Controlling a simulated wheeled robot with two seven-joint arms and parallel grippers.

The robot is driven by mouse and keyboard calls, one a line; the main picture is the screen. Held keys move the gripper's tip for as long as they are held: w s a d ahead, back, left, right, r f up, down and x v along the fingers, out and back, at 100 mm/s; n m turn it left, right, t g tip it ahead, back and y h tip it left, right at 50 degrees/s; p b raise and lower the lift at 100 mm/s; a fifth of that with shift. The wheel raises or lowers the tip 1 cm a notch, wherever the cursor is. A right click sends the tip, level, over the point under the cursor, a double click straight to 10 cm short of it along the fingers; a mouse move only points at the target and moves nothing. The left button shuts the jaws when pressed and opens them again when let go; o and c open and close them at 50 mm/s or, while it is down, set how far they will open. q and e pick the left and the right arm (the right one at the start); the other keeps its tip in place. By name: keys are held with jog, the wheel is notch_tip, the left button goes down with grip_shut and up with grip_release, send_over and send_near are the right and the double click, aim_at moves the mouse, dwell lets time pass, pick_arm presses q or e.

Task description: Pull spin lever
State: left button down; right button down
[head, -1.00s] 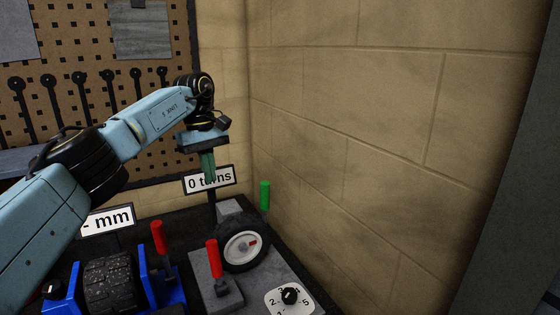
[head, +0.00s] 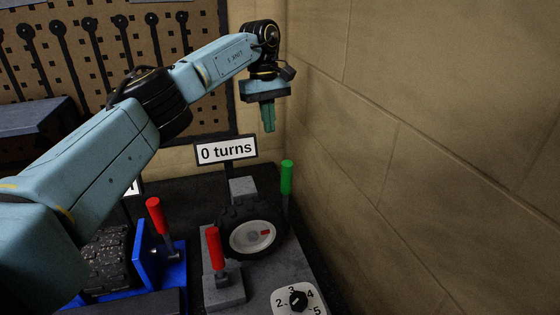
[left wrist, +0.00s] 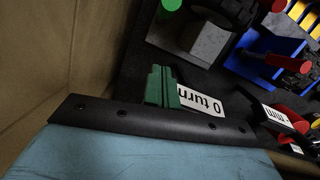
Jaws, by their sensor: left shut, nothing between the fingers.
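A green-handled lever (head: 287,177) stands upright behind and right of a black-tyred wheel (head: 252,236). A red-handled lever (head: 214,248) stands on a grey block in front of the wheel. No label shows which one is the spin lever. The sign (head: 227,150) behind the wheel reads "0 turns". My left gripper (head: 269,130) is shut and empty, with its green fingers pointing down, above and a little left of the green handle and apart from it. In the left wrist view the fingers (left wrist: 160,72) overlap the sign, and the green handle (left wrist: 171,5) shows at the top edge. My right gripper is not in view.
A numbered dial (head: 298,299) sits at the front right. A blue stand (head: 162,264) with another red lever (head: 155,217) and a tyre (head: 105,262) is at left. A block wall (head: 430,120) rises close to the right of the green lever.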

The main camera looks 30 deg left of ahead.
pick_arm(q)
jog(key=s+d+f+p, duration=0.1)
jog(key=d+f, duration=0.3)
jog(key=f, duration=0.4)
jog(key=shift+s+d+f+p, duration=0.3)
jog(key=shift+s+d, duration=0.05)
jog(key=shift+s, duration=0.4)
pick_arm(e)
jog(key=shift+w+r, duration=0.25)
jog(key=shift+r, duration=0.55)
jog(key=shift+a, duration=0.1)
